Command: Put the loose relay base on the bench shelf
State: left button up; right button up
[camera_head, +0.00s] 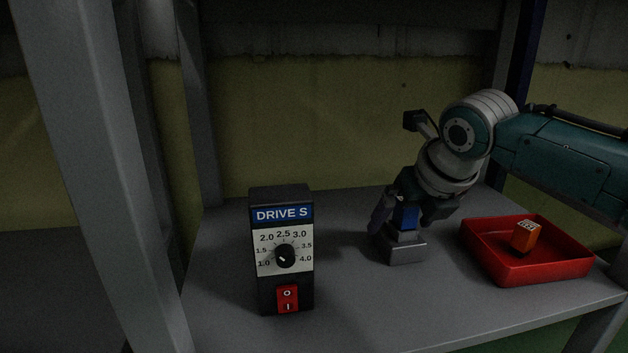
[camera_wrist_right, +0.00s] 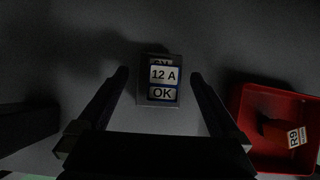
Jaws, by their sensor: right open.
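A grey block-shaped base (camera_head: 405,251) stands upright on the grey shelf surface (camera_head: 350,300), with a blue part (camera_head: 405,218) on top of it. In the right wrist view the base (camera_wrist_right: 145,97) is seen from above, and the blue part's labels (camera_wrist_right: 163,75) read "12 A" and "OK". My right gripper (camera_head: 409,212) is above the base, its open fingers on either side of the blue part. In the right wrist view my right gripper (camera_wrist_right: 160,77) shows a gap on both sides of it. My left gripper is not in view.
A black "DRIVE S" box (camera_head: 283,292) with a dial and red switch stands to the left. Grey posts (camera_head: 95,150) rise at the left. The front middle surface is clear.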

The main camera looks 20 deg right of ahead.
jog(key=p+v, duration=0.6)
jog(key=v, duration=0.3)
jog(key=s+a+f+m+g+y, duration=0.15)
jog(key=s+a+f+m, duration=0.25)
jog(key=s+a+m, duration=0.85)
jog(key=s+r+m+g, duration=0.1)
jog(key=s+r+m, duration=0.1)
jog(key=s+m, duration=0.9)
jog(key=m, duration=0.8)
jog(key=shift+s+a+p, duration=0.2)
jog(key=shift+s+p, duration=0.2)
notch_tip(320, 180, up, 90)
jog(key=p, duration=9)
